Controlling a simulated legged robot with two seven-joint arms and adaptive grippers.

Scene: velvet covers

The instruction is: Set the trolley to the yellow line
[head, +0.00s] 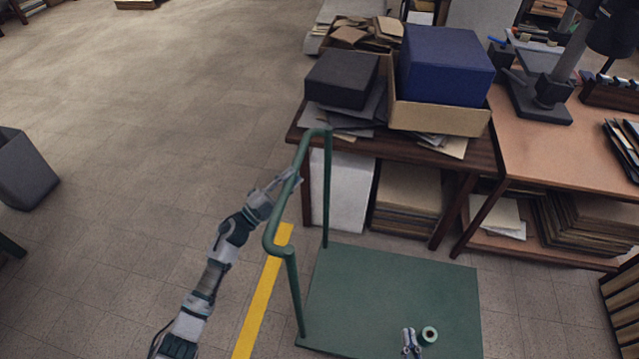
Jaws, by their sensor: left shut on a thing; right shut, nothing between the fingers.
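The green trolley (390,287) stands on the floor, with a flat deck and an upright tube handle (301,160) at its left end. The yellow line (262,302) runs along the floor just left of the deck, partly hidden behind the handle. My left gripper (287,181) is shut on the handle's top bar. My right gripper (411,340) is shut and empty, seen over the deck near its front edge.
A wooden table (470,160) with a blue box (445,65) and a dark box (341,78) stands behind the trolley. A workbench (580,148) is at the right. A grey bin (22,170) stands far left. The floor left of the line is open.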

